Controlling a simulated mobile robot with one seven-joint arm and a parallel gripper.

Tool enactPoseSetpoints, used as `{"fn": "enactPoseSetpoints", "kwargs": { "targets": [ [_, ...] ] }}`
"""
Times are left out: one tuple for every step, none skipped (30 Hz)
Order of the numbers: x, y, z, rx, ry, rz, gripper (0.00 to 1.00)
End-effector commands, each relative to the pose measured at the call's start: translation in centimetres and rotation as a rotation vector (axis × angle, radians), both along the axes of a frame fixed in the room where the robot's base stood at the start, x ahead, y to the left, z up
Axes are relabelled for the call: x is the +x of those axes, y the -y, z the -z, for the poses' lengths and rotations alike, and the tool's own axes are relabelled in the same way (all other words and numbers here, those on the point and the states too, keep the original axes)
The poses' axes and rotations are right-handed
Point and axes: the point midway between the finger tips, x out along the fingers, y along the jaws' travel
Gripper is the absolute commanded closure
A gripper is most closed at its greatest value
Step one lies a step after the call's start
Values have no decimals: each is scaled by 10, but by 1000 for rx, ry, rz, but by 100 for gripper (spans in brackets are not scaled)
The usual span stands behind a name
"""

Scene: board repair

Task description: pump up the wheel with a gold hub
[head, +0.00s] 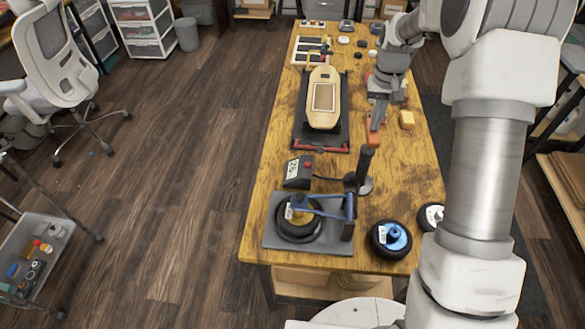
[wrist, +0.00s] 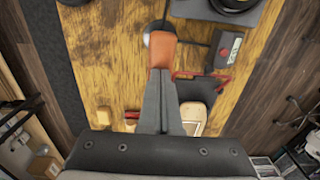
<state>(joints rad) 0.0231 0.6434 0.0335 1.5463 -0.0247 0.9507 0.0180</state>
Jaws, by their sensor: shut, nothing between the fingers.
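The wheel with a gold hub (head: 294,233) lies flat on a grey fixture plate (head: 272,236); a blue arm crosses over it. Part of its black tyre shows at the top edge of the wrist view (wrist: 236,3). A dark box with a red button and display (head: 299,171) stands behind the plate; it also shows in the wrist view (wrist: 228,50). A black post (head: 364,160) stands on a round base beside it. My gripper (head: 378,118) is shut, and its fingers (wrist: 160,72) meet an orange piece (wrist: 162,50) at their tips; whether they touch is unclear.
A wheel with a blue hub (head: 390,240) and another wheel (head: 431,217) lie at the front right. An upturned wooden board (head: 323,98) rests on a dark stand at the middle. A yellow block (head: 407,120) lies right of my gripper. Small parts crowd the far end.

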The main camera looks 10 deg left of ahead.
Motion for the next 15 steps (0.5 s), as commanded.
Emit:
{"fn": "enactPoseSetpoints", "kwargs": {
  "targets": [
    [-1, 0, 8, 0, -3, 0, 100],
    [-1, 0, 10, 0, -3, 0, 100],
    [-1, 0, 13, 0, -3, 0, 100],
    [-1, 0, 15, 0, -4, 0, 100],
    [-1, 0, 17, 0, -4, 0, 100],
    [-1, 0, 20, 0, -4, 0, 100],
    [-1, 0, 23, 0, -4, 0, 100],
    [-1, 0, 25, 0, -5, 0, 100],
    [-1, 0, 28, 0, -5, 0, 100],
    [-1, 0, 30, 0, -5, 0, 100],
    [-1, 0, 32, 0, -6, 0, 100],
    [-2, 0, 35, 0, -6, 0, 100],
    [-2, 0, 37, 0, -6, 0, 100],
    [-2, 0, 39, 0, -7, 0, 100],
    [-2, 0, 42, 0, -7, 0, 100]
  ]
}}
